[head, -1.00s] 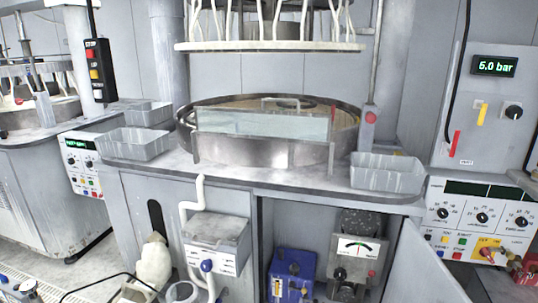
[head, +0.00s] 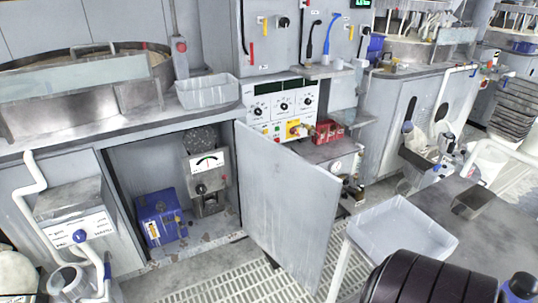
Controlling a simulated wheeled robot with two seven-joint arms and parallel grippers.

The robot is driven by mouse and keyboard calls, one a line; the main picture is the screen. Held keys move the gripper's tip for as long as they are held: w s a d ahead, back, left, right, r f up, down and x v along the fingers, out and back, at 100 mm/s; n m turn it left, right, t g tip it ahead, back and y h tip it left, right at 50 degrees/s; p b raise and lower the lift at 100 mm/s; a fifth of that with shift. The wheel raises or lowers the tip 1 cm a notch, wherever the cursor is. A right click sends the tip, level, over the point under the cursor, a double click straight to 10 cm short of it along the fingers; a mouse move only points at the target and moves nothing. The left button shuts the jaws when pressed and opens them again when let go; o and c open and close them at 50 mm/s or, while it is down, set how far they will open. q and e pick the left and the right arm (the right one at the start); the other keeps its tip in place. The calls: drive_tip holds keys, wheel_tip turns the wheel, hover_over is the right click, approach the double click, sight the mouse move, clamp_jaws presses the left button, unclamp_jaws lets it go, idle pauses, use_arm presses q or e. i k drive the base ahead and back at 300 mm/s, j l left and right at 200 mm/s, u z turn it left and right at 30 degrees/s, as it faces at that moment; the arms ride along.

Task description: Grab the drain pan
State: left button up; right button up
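No thing is clearly marked as the drain pan. A pale grey rectangular open tray (head: 404,232) on a light stand is at the lower right of the head view, and it looks empty. A grey translucent bin (head: 207,93) stands on the counter to the right of the round platen basin (head: 60,117). I cannot tell which of these, if either, is the drain pan. Neither of my grippers shows in the head view.
An open cabinet door (head: 285,205) juts out over the floor grating (head: 215,285). A blue box (head: 160,215) and a gauge unit (head: 207,175) are inside the cabinet. A black ribbed cylinder (head: 430,280) fills the bottom right. A grey control panel (head: 285,110) stands behind.

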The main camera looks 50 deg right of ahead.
sight(469, 203)
drive_tip(key=k+j, duration=0.15)
drive_tip(key=k, duration=0.35)
drive_tip(key=k+j+u, duration=0.1)
drive_tip(key=k, duration=0.45)
drive_tip(key=k+l, duration=0.35)
drive_tip(key=l, duration=0.2)
drive_tip(key=k+l, duration=0.35)
drive_tip(key=l, duration=0.2)
drive_tip(key=k+l+u, duration=0.1)
drive_tip(key=k+l, duration=0.25)
drive_tip(key=l, duration=1)
drive_tip(key=k+l, duration=0.15)
drive_tip(key=l, duration=0.65)
drive_tip(key=l+u, duration=0.1)
drive_tip(key=l, duration=0.7)
drive_tip(key=k+l, duration=0.15)
drive_tip(key=l, duration=0.65)
drive_tip(key=k+j, duration=0.1)
drive_tip(key=j, duration=0.25)
